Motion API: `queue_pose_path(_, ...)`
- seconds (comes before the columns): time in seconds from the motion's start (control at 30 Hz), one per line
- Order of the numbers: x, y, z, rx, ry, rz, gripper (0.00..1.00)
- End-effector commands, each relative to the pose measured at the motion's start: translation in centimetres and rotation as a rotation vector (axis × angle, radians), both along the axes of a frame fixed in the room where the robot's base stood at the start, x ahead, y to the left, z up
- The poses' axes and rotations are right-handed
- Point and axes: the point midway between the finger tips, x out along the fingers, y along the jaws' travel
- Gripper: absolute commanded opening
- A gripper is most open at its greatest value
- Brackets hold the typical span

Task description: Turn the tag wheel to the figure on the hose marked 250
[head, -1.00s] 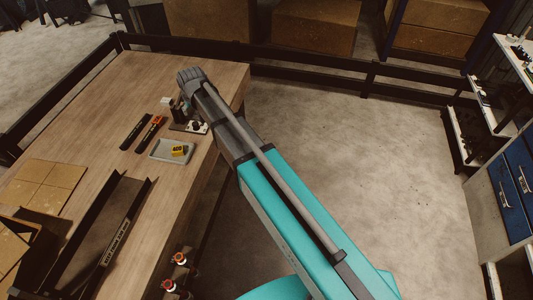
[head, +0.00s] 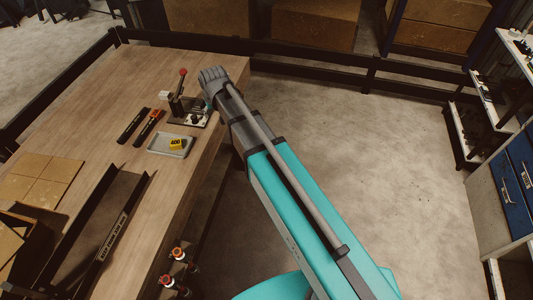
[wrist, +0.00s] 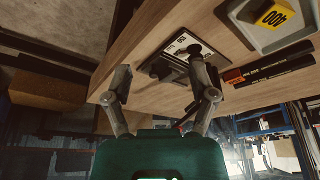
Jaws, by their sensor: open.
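A small bench press, probably the one with the tag wheel, stands near the bench's right edge. Its base plate (head: 190,117) has a dark knob, and its lever is tipped with a red ball (head: 183,72). Its pale label plate also shows in the wrist view (wrist: 181,47). I cannot read the wheel's figure. My gripper (wrist: 158,64) is open and empty, its fingers either side of the plate's near part in that view; contact is unclear. My arm hides the fingers in the head view.
A grey tray (head: 160,151) holds a yellow block marked 400 (head: 177,143), near the press. A long dark channel (head: 93,230) and tan tiles (head: 40,179) lie nearer on the bench. Red-topped fittings (head: 178,254) sit at the bench's side. The floor right is clear.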

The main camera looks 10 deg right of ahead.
Motion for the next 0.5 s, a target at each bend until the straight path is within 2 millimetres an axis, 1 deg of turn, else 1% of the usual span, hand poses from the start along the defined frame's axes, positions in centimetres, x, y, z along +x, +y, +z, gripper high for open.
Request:
queue_pose_path(0.03,-0.4,-0.7,-0.7,-0.002,0.007,-0.007,0.74)
queue_pose_path(0.5,-3.1,-5.7,-4.0,-0.019,0.060,-0.069,0.74)
